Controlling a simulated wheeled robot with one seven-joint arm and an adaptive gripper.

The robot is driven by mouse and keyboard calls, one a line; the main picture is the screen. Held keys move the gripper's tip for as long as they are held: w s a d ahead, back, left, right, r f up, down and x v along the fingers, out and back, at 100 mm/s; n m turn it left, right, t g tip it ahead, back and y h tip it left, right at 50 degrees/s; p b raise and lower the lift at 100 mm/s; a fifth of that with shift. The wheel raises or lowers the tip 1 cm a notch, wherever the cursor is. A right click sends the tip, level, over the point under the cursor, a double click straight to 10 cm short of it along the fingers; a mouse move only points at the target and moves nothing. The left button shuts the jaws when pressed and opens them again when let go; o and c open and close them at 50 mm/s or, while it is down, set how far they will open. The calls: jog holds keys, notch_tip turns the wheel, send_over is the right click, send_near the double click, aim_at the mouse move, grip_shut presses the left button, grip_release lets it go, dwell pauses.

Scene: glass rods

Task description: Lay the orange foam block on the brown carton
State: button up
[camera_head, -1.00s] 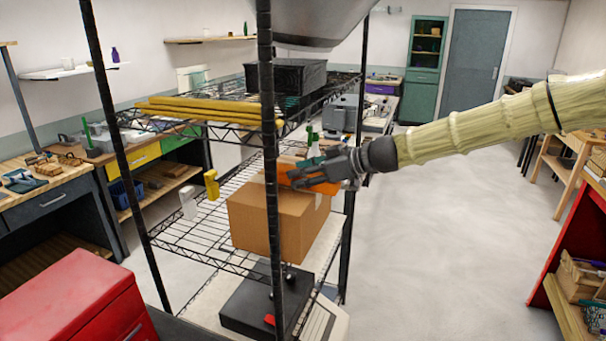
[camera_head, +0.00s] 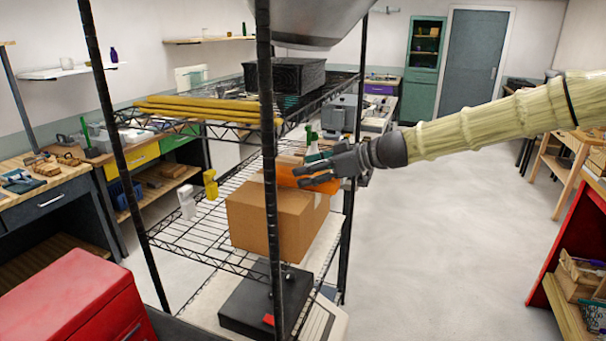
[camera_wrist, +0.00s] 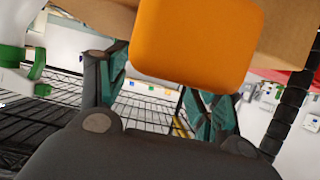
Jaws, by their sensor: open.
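The brown carton (camera_head: 262,222) stands on the middle wire shelf of the black rack. The orange foam block (camera_head: 298,174) is on top of the carton, partly hidden by my gripper and a rack post. In the wrist view the orange foam block (camera_wrist: 195,42) fills the upper middle, with the brown carton (camera_wrist: 288,38) behind it. My gripper (camera_head: 335,172) is level with the carton's top, at the block's right end. Its fingers (camera_wrist: 155,105) are spread apart, with a gap showing between them below the block.
Black rack posts (camera_head: 267,120) stand in front of the carton and behind it. Spray bottles (camera_head: 210,184) stand left of the carton, and a green-topped white one (camera_head: 312,142) stands behind it. Yellow bars (camera_head: 205,110) lie on the upper shelf. Floor to the right is clear.

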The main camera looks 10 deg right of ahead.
jog(key=b+v, duration=0.2)
jog(key=v, duration=0.7)
jog(key=shift+s+d, duration=0.2)
jog(key=shift+d, duration=0.1)
